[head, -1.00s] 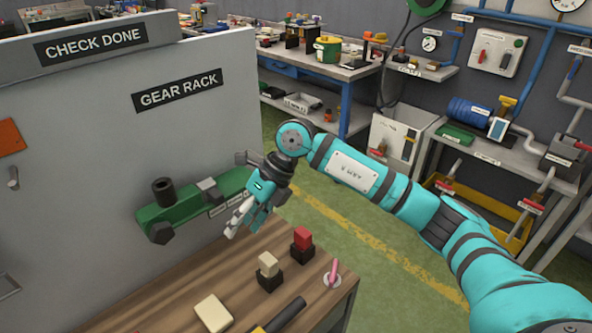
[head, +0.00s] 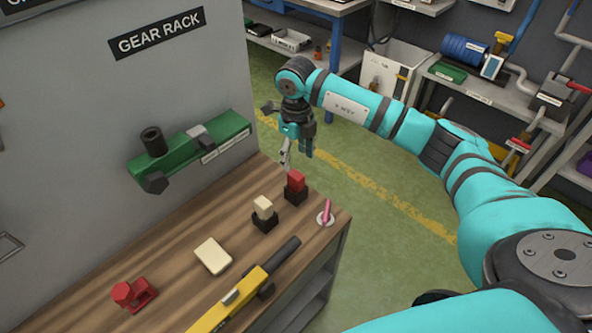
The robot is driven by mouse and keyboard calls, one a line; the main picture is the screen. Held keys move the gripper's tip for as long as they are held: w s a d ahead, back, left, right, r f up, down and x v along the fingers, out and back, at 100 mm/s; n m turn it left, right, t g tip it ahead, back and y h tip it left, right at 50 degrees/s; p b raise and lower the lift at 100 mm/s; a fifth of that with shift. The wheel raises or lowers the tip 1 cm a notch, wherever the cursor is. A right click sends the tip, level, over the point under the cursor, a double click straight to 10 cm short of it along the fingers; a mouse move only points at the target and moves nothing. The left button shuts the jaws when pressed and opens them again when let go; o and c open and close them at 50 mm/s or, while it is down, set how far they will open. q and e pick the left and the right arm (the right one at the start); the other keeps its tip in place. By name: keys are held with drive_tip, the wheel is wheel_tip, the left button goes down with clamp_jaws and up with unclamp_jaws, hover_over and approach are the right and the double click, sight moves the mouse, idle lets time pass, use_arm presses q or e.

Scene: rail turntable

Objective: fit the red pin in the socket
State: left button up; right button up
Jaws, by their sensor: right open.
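A red block-shaped piece (head: 295,181), which I take as the red pin, stands upright in a small black holder (head: 295,196) near the bench's back right edge. My right gripper (head: 296,156) points down just above and behind it, fingers apart and empty. I cannot tell whether a finger touches the red piece. A green wall fixture (head: 184,157) under the GEAR RACK sign carries a black open-topped cylinder (head: 152,141), possibly the socket. My left gripper is not in view.
The wooden bench (head: 190,258) also holds a cream piece in a black holder (head: 264,220), a pink pin on a white disc (head: 327,211), a cream block (head: 213,256), a yellow-and-black tool (head: 240,296) and a red part (head: 135,293). Bare wood lies left of the cream block.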

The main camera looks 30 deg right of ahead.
sight(296, 174)
wheel_tip(296, 174, down, 8)
drive_tip(key=shift+r+p, duration=0.1)
drive_tip(key=shift+p, duration=0.45)
clamp_jaws()
idle(0.4)
